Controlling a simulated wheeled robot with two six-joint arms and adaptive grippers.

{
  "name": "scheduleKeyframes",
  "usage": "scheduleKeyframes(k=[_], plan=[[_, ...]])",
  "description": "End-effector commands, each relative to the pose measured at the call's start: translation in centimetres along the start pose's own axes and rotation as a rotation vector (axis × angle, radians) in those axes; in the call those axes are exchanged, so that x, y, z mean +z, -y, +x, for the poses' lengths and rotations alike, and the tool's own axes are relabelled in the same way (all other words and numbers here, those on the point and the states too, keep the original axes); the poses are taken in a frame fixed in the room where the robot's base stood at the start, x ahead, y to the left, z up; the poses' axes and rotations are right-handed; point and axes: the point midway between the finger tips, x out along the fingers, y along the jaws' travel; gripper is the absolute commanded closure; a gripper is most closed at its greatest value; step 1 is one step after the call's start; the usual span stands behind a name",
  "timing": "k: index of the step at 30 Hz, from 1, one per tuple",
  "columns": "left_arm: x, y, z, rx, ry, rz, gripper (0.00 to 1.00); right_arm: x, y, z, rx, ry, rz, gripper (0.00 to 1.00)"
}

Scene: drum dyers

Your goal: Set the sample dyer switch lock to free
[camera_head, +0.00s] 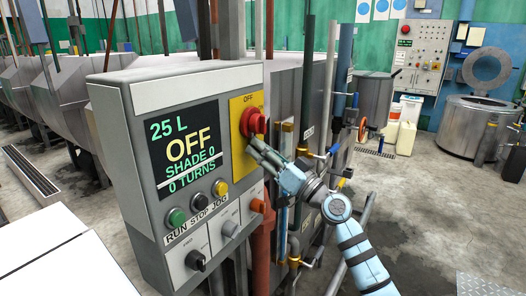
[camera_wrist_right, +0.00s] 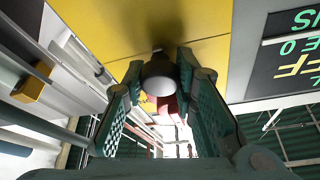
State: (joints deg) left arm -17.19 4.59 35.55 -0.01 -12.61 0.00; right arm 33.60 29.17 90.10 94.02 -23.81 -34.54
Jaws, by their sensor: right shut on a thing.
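The control panel (camera_head: 130,160) has a yellow plate (camera_head: 238,102) marked OFF with a red rotary switch (camera_head: 252,122). My right gripper (camera_head: 258,147) reaches in just below the red switch. In the right wrist view, which is upside down, its fingers (camera_wrist_right: 162,78) are closed on a dark grey round lock knob (camera_wrist_right: 160,72) that stands out from the yellow plate (camera_wrist_right: 110,25). Something red (camera_wrist_right: 168,108) shows behind the knob. The lock's setting cannot be read, and the gripper hides it in the head view. My left gripper is not in view.
The display (camera_head: 185,147) reads 25 L, OFF, SHADE 0, 0 TURNS. Pipes and a dyer vessel (camera_head: 285,95) stand right of the panel. Open floor (camera_head: 420,200) lies further right.

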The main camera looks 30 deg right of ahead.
Motion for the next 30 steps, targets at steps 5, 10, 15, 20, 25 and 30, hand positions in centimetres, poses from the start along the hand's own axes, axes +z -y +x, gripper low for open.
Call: scheduleKeyframes(k=[5, 10, 15, 20, 25, 30], plan=[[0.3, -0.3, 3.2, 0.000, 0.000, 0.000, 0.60, 2.1, -0.7, -0.9, 0.000, 0.000, -0.001, 1.00], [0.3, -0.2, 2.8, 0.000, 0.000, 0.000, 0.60, 1.9, -0.7, -0.8, 0.002, 0.005, 0.001, 1.00], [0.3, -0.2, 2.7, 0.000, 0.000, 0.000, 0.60, 1.9, -0.7, -0.7, 0.002, 0.006, 0.002, 0.62], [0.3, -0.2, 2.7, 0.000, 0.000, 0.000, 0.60, 1.8, -0.6, -0.7, 0.001, 0.004, 0.001, 0.53], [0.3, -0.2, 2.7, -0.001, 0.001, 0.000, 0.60, 1.7, -0.6, -0.7, 0.001, 0.002, 0.000, 0.53], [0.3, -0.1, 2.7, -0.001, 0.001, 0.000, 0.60, 1.8, -0.7, -2.8, 0.003, 0.006, -0.004, 0.53]])
